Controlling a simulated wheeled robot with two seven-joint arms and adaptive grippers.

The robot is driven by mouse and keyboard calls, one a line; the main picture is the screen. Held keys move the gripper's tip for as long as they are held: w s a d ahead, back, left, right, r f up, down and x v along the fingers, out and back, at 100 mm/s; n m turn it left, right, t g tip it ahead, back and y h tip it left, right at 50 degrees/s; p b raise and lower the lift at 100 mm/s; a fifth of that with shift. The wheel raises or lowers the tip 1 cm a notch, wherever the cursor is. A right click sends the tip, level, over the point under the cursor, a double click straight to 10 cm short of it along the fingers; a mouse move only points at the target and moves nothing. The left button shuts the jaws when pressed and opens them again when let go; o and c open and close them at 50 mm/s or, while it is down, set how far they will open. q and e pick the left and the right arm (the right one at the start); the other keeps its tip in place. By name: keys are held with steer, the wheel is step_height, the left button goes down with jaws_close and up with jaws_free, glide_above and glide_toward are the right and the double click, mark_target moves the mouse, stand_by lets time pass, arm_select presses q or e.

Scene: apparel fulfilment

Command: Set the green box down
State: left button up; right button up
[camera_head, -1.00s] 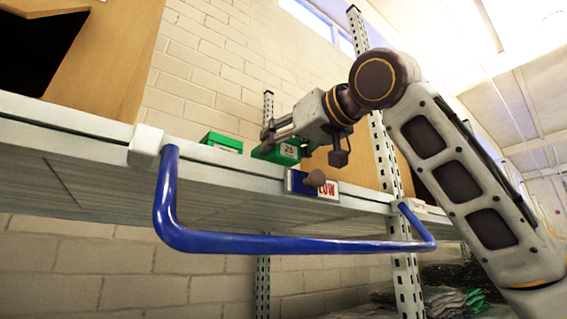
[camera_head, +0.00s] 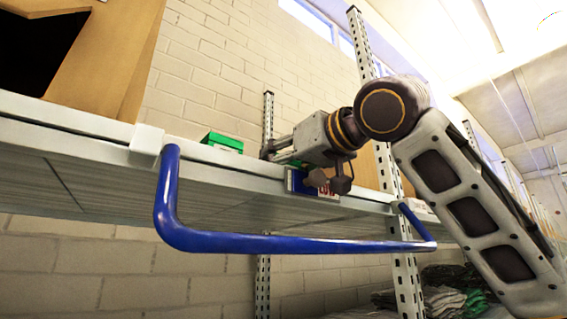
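My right gripper (camera_head: 285,152) is at the shelf's front edge, just above the blue label holder. A small sliver of green (camera_head: 297,163) shows beneath its fingers. The rest of that green box is hidden, so I cannot tell whether the fingers still grip it or whether it touches the shelf. Another green box (camera_head: 222,142) with a white label sits on the shelf to the left of the gripper. My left gripper is not in view.
The grey shelf (camera_head: 75,118) carries a large cardboard box (camera_head: 140,65) at left and another behind my arm. A blue rail (camera_head: 290,244) juts out below the shelf edge. A blue holder (camera_head: 297,182) with a red-lettered sign hangs there. Perforated posts (camera_head: 403,285) stand at right.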

steer(key=shift+f, duration=0.15)
steer(key=o, duration=1)
steer(key=shift+o, duration=0.2)
steer(key=shift+r, duration=0.2)
steer(key=shift+s+d, duration=0.25)
steer(key=shift+s, duration=0.05)
steer(key=b+v, duration=0.3)
steer(key=v, duration=0.8)
steer(key=shift+s, duration=0.1)
